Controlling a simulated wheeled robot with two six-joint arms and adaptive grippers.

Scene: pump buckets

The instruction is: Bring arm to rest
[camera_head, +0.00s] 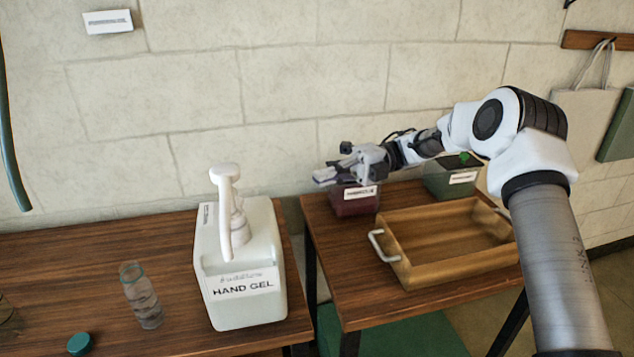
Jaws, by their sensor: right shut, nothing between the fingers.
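My right arm comes in from the right edge and reaches left over the right-hand table (350,302). My right gripper (322,175) is shut and empty. It points left and is held above or in front of a dark red container (356,203) with a white label, hiding its top. I cannot tell whether they touch. My left gripper is not in view.
A hand gel pump bottle (240,275), a clear bottle (142,297) and a teal cap (80,343) are on the left table (100,250). A wooden tray (445,238) with white handles and a green container (447,182) are on the right table. A stone wall stands behind.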

